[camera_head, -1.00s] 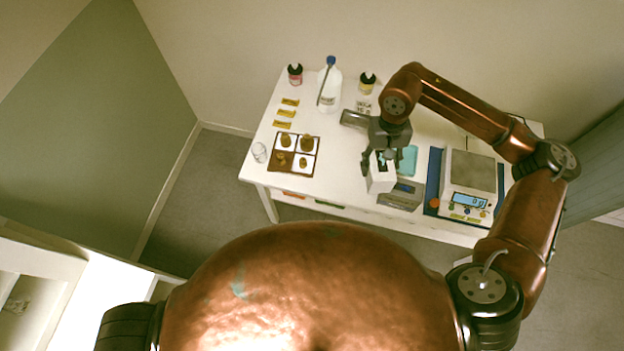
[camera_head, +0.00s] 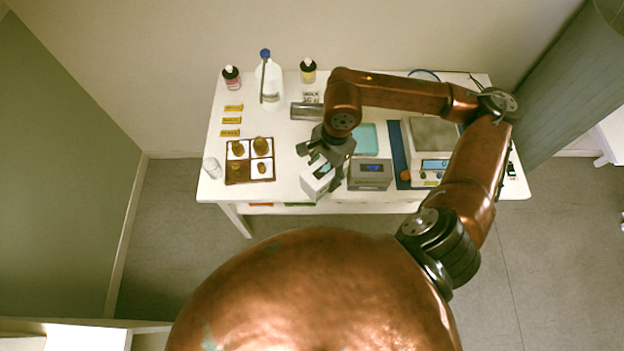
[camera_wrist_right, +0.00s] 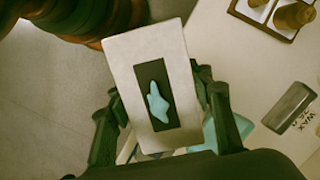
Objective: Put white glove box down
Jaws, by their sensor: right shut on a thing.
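The white glove box (camera_head: 316,183) is a white carton with a dark slot on top and a light blue glove showing in it. It is tilted in the head view, at the table's front edge just right of the brown sample tray. In the right wrist view the box (camera_wrist_right: 150,85) sits between the dark fingers. My right gripper (camera_head: 322,165) is shut on it from above. Whether the box's underside touches the table cannot be told. My left gripper is not in view.
The white table (camera_head: 290,140) holds a brown four-part tray (camera_head: 249,181) and a glass (camera_head: 212,167) at left. A grey device (camera_head: 370,175), a teal item (camera_head: 366,139) and a scale (camera_head: 434,135) stand at right. Bottles (camera_head: 271,85) line the back.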

